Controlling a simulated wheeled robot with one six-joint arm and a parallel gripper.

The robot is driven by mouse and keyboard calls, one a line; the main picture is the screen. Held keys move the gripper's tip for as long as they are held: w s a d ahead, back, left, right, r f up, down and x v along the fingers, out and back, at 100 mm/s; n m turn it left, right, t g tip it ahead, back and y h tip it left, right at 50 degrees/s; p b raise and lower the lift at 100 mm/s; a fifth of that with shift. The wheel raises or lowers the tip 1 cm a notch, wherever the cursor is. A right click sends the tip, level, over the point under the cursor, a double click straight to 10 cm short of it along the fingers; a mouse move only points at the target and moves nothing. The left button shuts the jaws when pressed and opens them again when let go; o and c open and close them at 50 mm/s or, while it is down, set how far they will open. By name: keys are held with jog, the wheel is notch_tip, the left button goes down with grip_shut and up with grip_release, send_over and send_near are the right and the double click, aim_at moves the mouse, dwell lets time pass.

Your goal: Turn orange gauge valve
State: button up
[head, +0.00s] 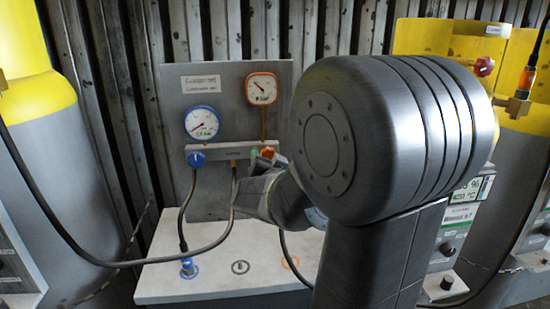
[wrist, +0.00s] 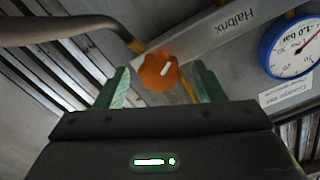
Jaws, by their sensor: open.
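The orange gauge valve (wrist: 159,72) is a knob with a white mark, on a grey manifold bar (wrist: 215,35) in the wrist view. My gripper (wrist: 158,88) is open, with one green finger on each side of the knob and visible gaps between. I cannot tell whether the fingertips reach the knob's depth. In the head view the orange valve (head: 268,152) shows at the right end of the bar, partly hidden by my gripper (head: 262,160). The orange-rimmed gauge (head: 262,88) hangs above it.
A blue-rimmed gauge (head: 202,123) and a blue valve (head: 196,159) sit to the left. Yellow-topped cylinders (head: 35,75) stand on both sides. My arm blocks much of the right half.

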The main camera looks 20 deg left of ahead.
jog(key=shift+x, duration=0.85)
jog(key=c, duration=1)
jog(key=shift+o, duration=0.2)
